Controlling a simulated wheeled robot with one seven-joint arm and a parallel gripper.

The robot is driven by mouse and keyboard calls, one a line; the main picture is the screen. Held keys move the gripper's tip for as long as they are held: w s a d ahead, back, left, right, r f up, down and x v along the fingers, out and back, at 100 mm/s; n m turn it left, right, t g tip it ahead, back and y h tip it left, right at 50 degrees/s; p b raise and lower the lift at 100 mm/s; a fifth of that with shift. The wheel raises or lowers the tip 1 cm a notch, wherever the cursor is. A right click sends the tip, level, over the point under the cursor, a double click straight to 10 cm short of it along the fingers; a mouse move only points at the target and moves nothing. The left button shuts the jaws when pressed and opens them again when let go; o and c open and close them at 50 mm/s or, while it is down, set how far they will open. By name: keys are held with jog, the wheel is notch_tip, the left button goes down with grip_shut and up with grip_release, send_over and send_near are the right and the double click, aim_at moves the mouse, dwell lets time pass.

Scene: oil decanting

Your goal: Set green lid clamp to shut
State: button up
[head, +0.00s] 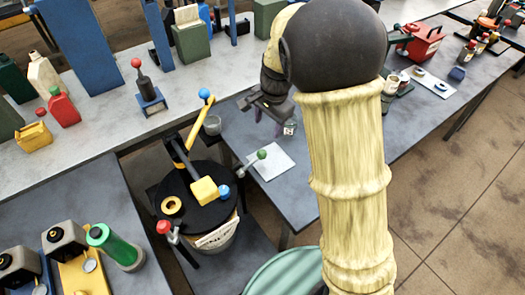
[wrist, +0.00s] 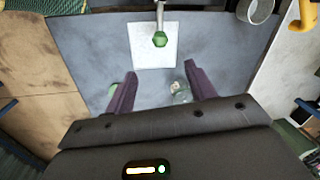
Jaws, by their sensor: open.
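The green lid clamp (head: 261,155) is a metal lever with a green knob at the right side of the black-lidded drum (head: 183,185). Its lever points outward, away from the lid, with the knob over a white sheet. In the wrist view its green knob (wrist: 160,40) shows at upper centre, just beyond the fingertips. My gripper (head: 268,112) is open and empty, above the grey table behind the clamp; its two dark fingers (wrist: 160,75) spread either side of the knob's line, apart from it. My arm hides part of the table in the head view.
A red-knobbed clamp (head: 163,227) and a blue-knobbed clamp (head: 224,191) are on the drum. A yellow block (head: 204,190) and a blue-ended lever (head: 204,94) rise above the lid. A small glass (head: 289,128) stands on the table near the white sheet (head: 272,164).

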aim_at(262, 151)
jog(key=f, duration=0.5)
jog(key=w+a+f, duration=0.1)
jog(key=f, duration=0.9)
jog(key=shift+w+a+p, duration=0.25)
jog(key=shift+a+p, duration=0.05)
jog(key=shift+r, duration=0.1)
grip_shut()
